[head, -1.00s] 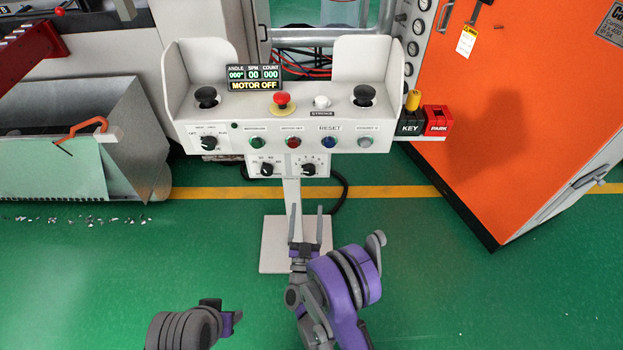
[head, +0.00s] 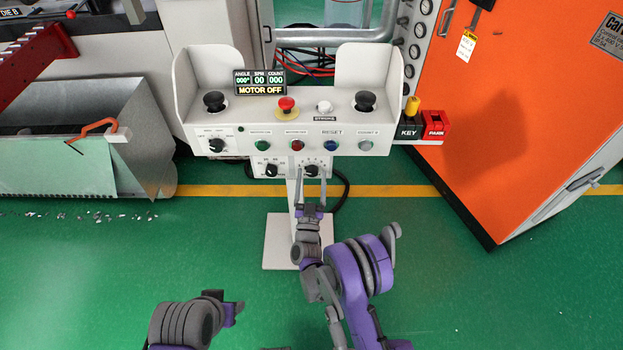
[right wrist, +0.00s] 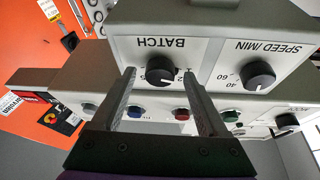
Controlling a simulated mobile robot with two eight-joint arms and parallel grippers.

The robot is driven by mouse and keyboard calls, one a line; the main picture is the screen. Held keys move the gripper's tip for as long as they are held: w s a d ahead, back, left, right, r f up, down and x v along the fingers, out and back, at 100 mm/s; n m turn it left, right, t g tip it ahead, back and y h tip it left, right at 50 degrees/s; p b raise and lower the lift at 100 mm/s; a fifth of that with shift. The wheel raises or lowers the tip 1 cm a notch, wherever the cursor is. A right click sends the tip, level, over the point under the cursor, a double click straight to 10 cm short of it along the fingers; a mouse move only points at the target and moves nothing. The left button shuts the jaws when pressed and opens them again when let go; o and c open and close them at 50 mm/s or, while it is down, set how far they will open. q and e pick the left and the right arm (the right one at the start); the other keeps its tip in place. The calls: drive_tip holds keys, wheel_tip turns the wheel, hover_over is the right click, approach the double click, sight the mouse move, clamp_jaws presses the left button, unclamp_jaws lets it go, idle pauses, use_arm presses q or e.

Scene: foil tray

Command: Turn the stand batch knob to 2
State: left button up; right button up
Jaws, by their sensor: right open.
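The stand batch knob (right wrist: 160,70) is a black round knob under the upside-down word BATCH in the right wrist view. In the head view this knob (head: 311,171) is the right one of two on the lower box of the white control stand (head: 219,134). My right gripper (head: 311,178) is open, its fingertips pointing at the knob. In the wrist view the fingertips (right wrist: 158,75) appear on either side of it; I cannot tell whether they reach around it. The pointer setting is too small to read. My left gripper (head: 232,307) is low in the head view, its jaws unclear.
The speed knob (right wrist: 257,75) sits beside the batch knob. Coloured push buttons, such as the blue one (head: 331,146), lie just above. An orange cabinet (head: 500,120) stands at right and a metal bin (head: 80,130) at left. The green floor in front is clear.

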clamp_jaws()
drive_tip(key=shift+m+h, duration=0.4)
drive_tip(key=shift+m, duration=0.1)
drive_tip(key=m+h+b, duration=0.1)
drive_tip(key=m, duration=0.1)
drive_tip(key=shift+a+m, duration=0.1)
drive_tip(key=shift+m, duration=0.2)
drive_tip(key=shift+m+g+h+b, duration=0.25)
drive_tip(key=shift+m+g+h, duration=0.25)
drive_tip(key=shift+m, duration=0.6)
drive_tip(key=shift+m+g+h+b, duration=0.25)
drive_tip(key=shift+m+h, duration=0.35)
drive_tip(key=shift+m, duration=0.5)
drive_tip(key=shift+r, duration=0.1)
